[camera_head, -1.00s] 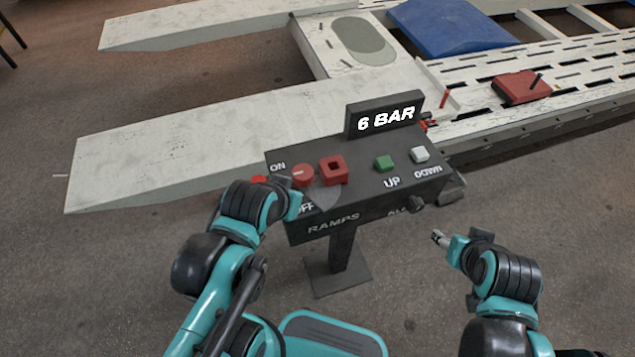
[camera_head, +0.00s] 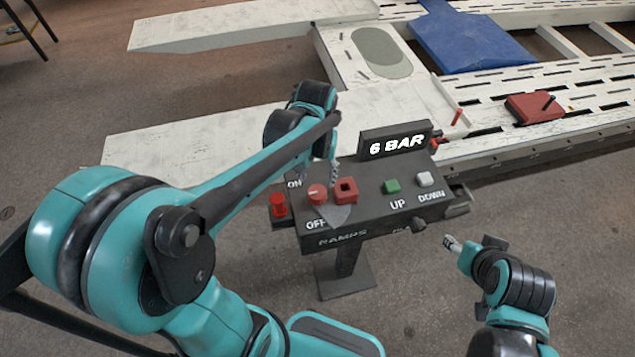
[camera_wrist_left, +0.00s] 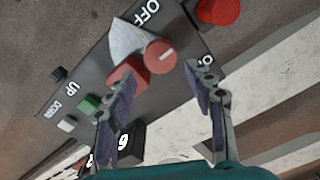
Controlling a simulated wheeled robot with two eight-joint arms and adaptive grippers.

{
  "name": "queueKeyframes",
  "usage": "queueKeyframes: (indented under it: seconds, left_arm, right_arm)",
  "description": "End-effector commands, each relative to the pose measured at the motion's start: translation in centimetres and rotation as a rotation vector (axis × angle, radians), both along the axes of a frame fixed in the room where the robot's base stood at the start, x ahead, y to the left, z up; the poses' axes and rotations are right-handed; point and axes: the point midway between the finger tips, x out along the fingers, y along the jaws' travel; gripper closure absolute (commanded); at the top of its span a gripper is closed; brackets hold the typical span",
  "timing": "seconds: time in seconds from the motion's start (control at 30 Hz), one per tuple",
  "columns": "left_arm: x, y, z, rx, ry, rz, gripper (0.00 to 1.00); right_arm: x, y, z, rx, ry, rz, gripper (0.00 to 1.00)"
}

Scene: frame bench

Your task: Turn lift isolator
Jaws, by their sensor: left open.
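The isolator is a round red knob (camera_head: 317,194) with a short white line, on the dark control box (camera_head: 375,214) between the ON and OFF labels. In the left wrist view the knob (camera_wrist_left: 160,56) lies ahead, between the directions of the two fingers. My left gripper (camera_head: 334,172) is above the box, just behind the knob and the red square block. In the left wrist view this gripper (camera_wrist_left: 159,78) is open and empty, its fingers spread on both sides. My right gripper (camera_head: 452,243) is right of the box, in front of its lower right corner; its finger opening is unclear.
A red square block (camera_head: 346,190) stands right beside the knob. Green UP (camera_head: 391,186) and white DOWN (camera_head: 424,179) buttons lie farther right. A red mushroom button (camera_head: 278,204) sits off the left side. The 6 BAR display (camera_head: 396,145) rises at the back. White ramps lie behind.

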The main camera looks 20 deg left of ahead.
Motion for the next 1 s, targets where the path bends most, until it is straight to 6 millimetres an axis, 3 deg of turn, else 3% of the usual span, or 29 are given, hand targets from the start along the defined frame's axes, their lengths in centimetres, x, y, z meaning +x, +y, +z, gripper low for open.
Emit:
queueKeyframes:
  seconds: [0.17,0.4,0.6,0.93,0.97,1.0]
  left_arm:
    - [0.3,0.1,-1.2,0.000,0.021,0.006,0.47]
    - [0.3,0.1,-5.2,0.000,0.019,0.005,0.47]
    - [0.3,0.0,-7.5,0.000,0.018,0.005,0.47]
    - [0.3,0.0,-7.9,-0.001,0.018,0.004,0.47]
    - [0.3,0.0,-7.9,-0.001,0.018,0.004,0.50]
    - [0.3,0.0,-7.9,-0.001,0.018,0.004,0.60]
  right_arm:
    - [0.0,0.0,-0.1,0.000,0.000,0.000,0.47]
    - [0.0,0.0,-1.3,0.000,0.000,0.000,0.47]
    - [0.0,0.0,-1.8,0.000,0.000,0.000,0.47]
    - [0.0,0.0,-1.8,0.000,0.000,0.000,0.47]
    - [0.0,0.0,-1.8,0.000,0.000,0.000,0.47]
    - [0.0,0.0,-1.8,0.000,0.000,0.000,0.47]
